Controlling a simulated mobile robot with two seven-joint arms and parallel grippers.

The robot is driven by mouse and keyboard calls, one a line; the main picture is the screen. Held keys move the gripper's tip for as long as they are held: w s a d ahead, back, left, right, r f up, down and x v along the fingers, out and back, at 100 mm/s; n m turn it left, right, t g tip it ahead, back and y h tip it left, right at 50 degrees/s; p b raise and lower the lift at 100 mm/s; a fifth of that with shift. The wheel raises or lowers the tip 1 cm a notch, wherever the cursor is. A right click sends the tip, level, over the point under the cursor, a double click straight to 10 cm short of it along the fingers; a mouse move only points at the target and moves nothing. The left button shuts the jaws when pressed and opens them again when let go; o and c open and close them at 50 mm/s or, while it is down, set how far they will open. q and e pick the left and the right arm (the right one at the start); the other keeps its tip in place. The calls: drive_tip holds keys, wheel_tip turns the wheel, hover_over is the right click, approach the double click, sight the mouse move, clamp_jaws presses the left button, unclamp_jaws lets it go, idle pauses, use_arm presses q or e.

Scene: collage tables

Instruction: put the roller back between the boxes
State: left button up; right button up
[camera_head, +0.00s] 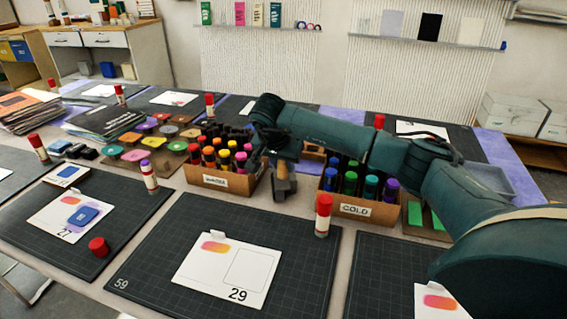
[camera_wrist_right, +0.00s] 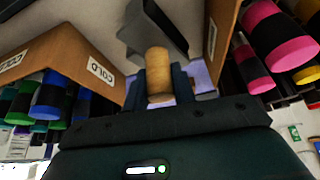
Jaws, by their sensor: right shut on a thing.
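The roller (camera_head: 284,188) has a wooden handle and a grey part. It is between the warm box (camera_head: 222,183), which holds red, orange, yellow and pink markers, and the box labelled COLD (camera_head: 358,208), which holds green, blue and purple markers. My right gripper (camera_head: 281,163) is shut on the roller from above. In the right wrist view the round wooden handle of the roller (camera_wrist_right: 158,72) sits between the fingers (camera_wrist_right: 158,88), with the COLD box (camera_wrist_right: 95,60) at left and the warm box (camera_wrist_right: 222,25) at right. I cannot tell whether the roller touches the table. My left gripper is not in view.
A cutting mat (camera_head: 150,270) with card 29 (camera_head: 225,268) lies in front. A red-capped glue stick (camera_head: 323,215) stands on its right part. Ink pads (camera_head: 135,155) are left of the warm box. My right arm crosses above the COLD box.

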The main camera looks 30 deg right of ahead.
drive_tip(key=shift+s+f, duration=0.2)
drive_tip(key=shift+f, duration=0.4)
clamp_jaws()
drive_tip(key=o, duration=1)
unclamp_jaws()
drive_tip(key=shift+d+f, duration=0.1)
drive_tip(key=shift+w+r, duration=0.1)
drive_tip(key=shift+r, duration=0.1)
drive_tip(key=p+v, duration=0.1)
drive_tip(key=v, duration=1.2)
drive_tip(key=shift+w, duration=0.25)
drive_tip(key=shift+d+r, duration=0.1)
